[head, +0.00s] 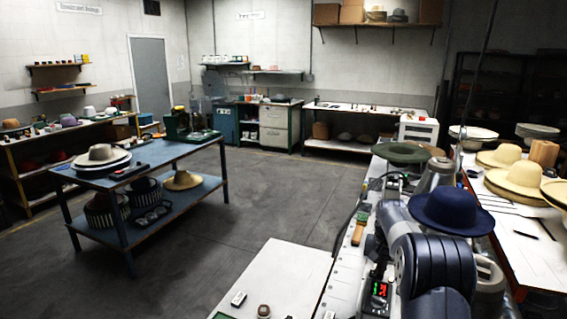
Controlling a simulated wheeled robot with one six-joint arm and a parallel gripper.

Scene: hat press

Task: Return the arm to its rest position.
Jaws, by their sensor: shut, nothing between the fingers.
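My arm's grey and dark links fill the lower right of the head view, over a white bench (340,285). The fingers of my gripper cannot be made out in this view. A navy blue hat (452,212) sits just behind and to the right of my arm, and the arm hides part of what is under it. An olive green hat (402,152) is farther back on the same side, above a grey metal cone-shaped part (436,178).
Cream hats (519,178) lie on a white table at the right. A blue workbench (178,155) with hats stands at the left. The grey floor (240,222) between is open.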

